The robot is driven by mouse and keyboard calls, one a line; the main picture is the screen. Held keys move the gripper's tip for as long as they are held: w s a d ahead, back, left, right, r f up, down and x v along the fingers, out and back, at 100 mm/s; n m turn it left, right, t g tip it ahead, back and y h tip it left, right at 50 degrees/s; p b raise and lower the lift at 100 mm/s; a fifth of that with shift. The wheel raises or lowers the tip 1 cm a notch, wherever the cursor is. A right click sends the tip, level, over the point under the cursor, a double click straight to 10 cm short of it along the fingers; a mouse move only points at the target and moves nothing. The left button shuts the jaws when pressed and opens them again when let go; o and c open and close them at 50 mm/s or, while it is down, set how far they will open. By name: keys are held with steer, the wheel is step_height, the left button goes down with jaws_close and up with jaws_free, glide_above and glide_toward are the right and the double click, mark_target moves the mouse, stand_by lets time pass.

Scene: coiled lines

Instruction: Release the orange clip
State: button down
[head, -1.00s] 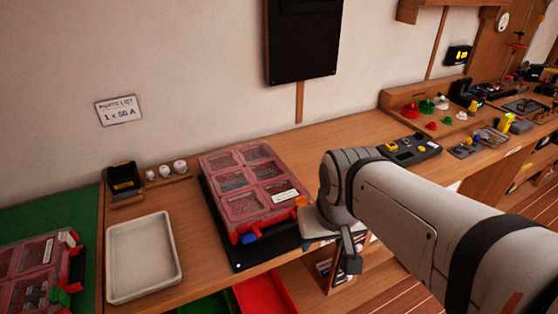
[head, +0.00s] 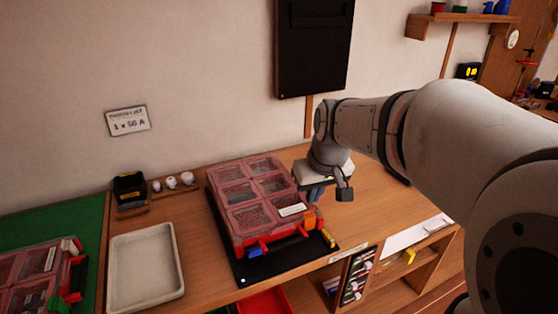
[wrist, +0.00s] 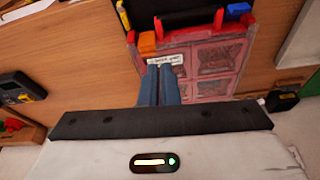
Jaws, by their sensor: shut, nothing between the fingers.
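A red case with a clear compartment lid (head: 236,190) lies on a black mat (head: 281,263) on the bench. The orange clip (head: 309,219) is on its front edge, near the right corner, and in the wrist view the clip (wrist: 147,42) sits just beyond my fingertips. Whether it is latched is hard to tell. A blue clip (wrist: 237,9) is farther along the same edge. My gripper (head: 315,196) is above the case's right side, fingers down. Its blue fingers (wrist: 159,68) are together and empty, near the white label (wrist: 166,59), with no clear contact.
A yellow object (head: 327,238) lies on the mat beside the case's front right corner. An empty white tray (head: 145,298) stands to the left, with another red case (head: 35,275) on the green mat (head: 70,222). Open shelves (head: 400,264) are below right.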

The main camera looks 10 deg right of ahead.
steer(key=n, duration=0.1)
glide_above(306, 210)
steer(key=f, duration=0.1)
steer(key=shift+s+a+b, duration=0.1)
steer(key=shift+a+b, duration=0.15)
steer(key=shift+b, duration=0.15)
steer(key=shift+f, duration=0.15)
steer(key=x, duration=1)
steer(key=shift+a+f+p, duration=0.1)
steer(key=shift+p, duration=0.2)
steer(key=s, duration=0.2)
steer(key=s+d, duration=0.1)
steer(key=shift+s+r+p, duration=0.2)
steer(key=shift+r+p, duration=0.1)
steer(key=shift+r, duration=0.05)
steer(key=shift+s+f, duration=0.1)
steer(key=shift+f, duration=0.05)
steer(key=shift+s+d+f+t+b, duration=0.15)
steer(key=shift+d+t+b, duration=0.2)
steer(key=shift+b, duration=0.55)
